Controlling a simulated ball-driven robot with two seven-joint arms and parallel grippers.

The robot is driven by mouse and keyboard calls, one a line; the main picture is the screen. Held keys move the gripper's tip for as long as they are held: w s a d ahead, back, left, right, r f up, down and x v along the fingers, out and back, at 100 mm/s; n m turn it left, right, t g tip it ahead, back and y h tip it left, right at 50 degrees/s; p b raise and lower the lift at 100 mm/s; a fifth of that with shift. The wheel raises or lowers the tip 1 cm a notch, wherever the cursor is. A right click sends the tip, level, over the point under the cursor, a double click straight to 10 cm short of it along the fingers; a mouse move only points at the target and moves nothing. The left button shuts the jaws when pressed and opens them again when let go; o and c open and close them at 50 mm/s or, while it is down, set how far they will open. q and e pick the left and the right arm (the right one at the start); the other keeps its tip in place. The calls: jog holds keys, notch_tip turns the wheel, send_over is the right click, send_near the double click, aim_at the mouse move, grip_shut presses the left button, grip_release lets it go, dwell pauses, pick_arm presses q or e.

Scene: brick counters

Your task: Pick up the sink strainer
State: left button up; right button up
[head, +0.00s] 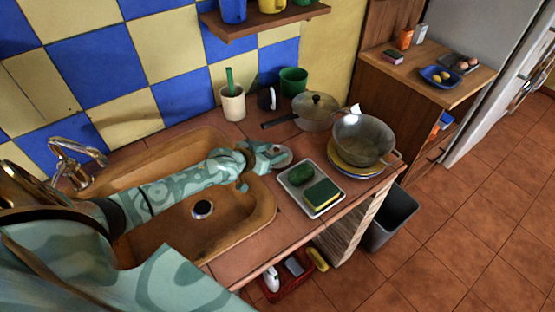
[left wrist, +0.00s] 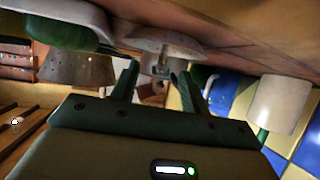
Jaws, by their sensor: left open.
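The sink strainer (head: 284,158) is a small, grey, round metal piece on the tiled counter, just right of the basin. My left gripper (head: 268,154) reaches over the sink to it and partly covers it. In the left wrist view the strainer (left wrist: 172,41) is a pale disc with a short knob, at the tips of the open fingers (left wrist: 157,72). The knob appears between the fingertips; I cannot tell whether they touch it. My right gripper is not in view.
A white tray (head: 328,208) with a green soap (head: 301,173) and a sponge (head: 322,194) is close right of the gripper. A colander (head: 363,140) on plates, a lidded pan (head: 316,111) and a cream cup (head: 232,103) stand behind. The sink basin (head: 243,215) has a dark drain.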

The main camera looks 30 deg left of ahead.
pick_arm(q)
jog(key=shift+w+f, duration=0.2)
jog(key=shift+w, duration=0.2)
jog(key=shift+s+r, duration=0.1)
jog(key=shift+c, duration=1.3)
grip_shut()
